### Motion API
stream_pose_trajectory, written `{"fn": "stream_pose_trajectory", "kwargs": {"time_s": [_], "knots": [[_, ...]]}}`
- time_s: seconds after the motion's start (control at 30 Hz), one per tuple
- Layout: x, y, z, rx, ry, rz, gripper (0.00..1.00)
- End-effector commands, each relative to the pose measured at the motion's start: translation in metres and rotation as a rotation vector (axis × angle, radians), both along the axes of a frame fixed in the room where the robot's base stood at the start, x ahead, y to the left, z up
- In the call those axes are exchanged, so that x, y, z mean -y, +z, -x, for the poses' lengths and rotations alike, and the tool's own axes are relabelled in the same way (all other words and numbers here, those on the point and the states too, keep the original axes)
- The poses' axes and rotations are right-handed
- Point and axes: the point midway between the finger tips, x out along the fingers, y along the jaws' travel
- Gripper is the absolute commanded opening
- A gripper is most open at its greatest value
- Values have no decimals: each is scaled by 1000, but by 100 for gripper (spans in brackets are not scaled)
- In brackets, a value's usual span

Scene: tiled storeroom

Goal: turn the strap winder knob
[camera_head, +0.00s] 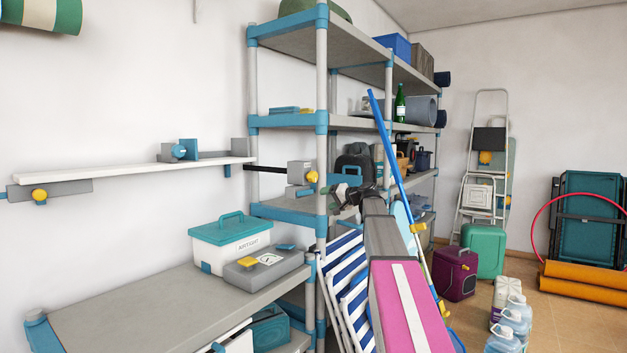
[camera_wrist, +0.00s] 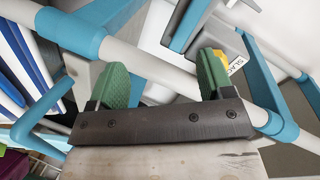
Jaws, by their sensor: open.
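The likely strap winder is a grey box (camera_head: 299,170) with a yellow knob (camera_head: 312,176) on its right side, beside the shelf post in the head view. A black strap (camera_head: 266,169) runs from it to the left. My gripper (camera_head: 342,193) is just right of and below the knob, apart from it in that view. In the wrist view my gripper (camera_wrist: 163,82) has two green pads spread open with nothing held. A yellow part (camera_wrist: 221,60), perhaps the knob, shows partly behind the right pad, beside a white label (camera_wrist: 236,65). The pad hides the rest.
A blue-and-white shelf post (camera_wrist: 150,65) crosses close behind my fingers. Striped folding chairs (camera_head: 345,275) and a blue pole (camera_head: 388,135) stand close to my arm. Other yellow knobs show on a wall box (camera_head: 39,194) and a table box (camera_head: 248,262).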

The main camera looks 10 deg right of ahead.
Motion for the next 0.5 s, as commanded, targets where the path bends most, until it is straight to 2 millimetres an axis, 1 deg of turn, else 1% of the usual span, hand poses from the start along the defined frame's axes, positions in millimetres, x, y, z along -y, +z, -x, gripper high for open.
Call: {"fn": "stream_pose_trajectory", "kwargs": {"time_s": [0.03,0.1,0.2,0.33,0.5], "knots": [[7,18,-4,-38,-16,-103,74],[14,39,-4,-92,-28,-238,74],[20,60,-4,-153,-32,-383,74],[25,74,-4,-197,-30,-478,74],[17,77,-11,-207,-28,-498,74]]}}
